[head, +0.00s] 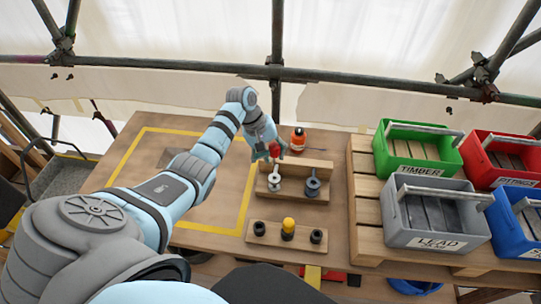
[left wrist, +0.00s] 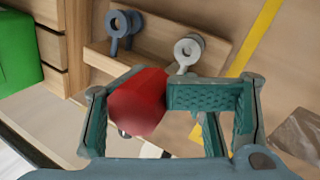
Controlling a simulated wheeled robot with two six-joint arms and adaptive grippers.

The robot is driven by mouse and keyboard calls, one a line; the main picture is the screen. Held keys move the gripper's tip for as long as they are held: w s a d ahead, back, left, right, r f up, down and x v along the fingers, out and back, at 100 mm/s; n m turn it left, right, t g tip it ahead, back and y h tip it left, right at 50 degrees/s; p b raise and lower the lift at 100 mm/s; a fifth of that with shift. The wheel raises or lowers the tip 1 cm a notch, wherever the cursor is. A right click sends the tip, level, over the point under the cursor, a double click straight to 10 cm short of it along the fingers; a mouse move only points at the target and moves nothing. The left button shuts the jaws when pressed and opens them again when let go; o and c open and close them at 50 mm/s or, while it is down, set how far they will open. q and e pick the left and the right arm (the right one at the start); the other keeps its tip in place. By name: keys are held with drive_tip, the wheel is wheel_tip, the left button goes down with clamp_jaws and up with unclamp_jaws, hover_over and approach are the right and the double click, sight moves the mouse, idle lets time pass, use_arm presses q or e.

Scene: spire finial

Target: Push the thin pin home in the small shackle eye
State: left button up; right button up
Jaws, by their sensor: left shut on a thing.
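My left gripper (head: 271,153) is shut on a red-headed pin (head: 274,148), whose red head (left wrist: 138,100) fills the space between the green fingers in the left wrist view. The pin's shank is mostly hidden by the head and fingers. A pale shackle (head: 273,183) stands on a wooden stand, just below the gripper in the head view; its ring eye (left wrist: 188,48) shows clear of the fingers in the left wrist view. A blue-grey shackle (head: 312,184) stands to its right and looks slightly larger. I cannot tell whether the pin touches the pale shackle.
A front wooden block (head: 270,241) holds a yellow-topped piece (head: 288,227) between two black ones. Green (head: 415,150), red, grey (head: 433,212) and blue bins stand at the right.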

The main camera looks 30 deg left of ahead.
sight(274, 165)
use_arm(q)
drive_tip(key=shift+w+d+h, duration=0.2)
drive_tip(key=shift+w+h, duration=0.05)
drive_tip(key=shift+h, duration=0.05)
drive_tip(key=shift+s+a, duration=0.1)
drive_tip(key=shift+a, duration=0.05)
drive_tip(key=shift+r, duration=0.1)
drive_tip(key=shift+a+f, duration=0.1)
drive_tip(key=shift+f, duration=0.15)
wheel_tip(274, 165, down, 5)
drive_tip(key=b, duration=0.3)
drive_tip(key=shift+f+b, duration=0.2)
drive_tip(key=shift+b, duration=0.2)
drive_tip(key=shift+r, duration=0.1)
drive_tip(key=shift+p, duration=0.35)
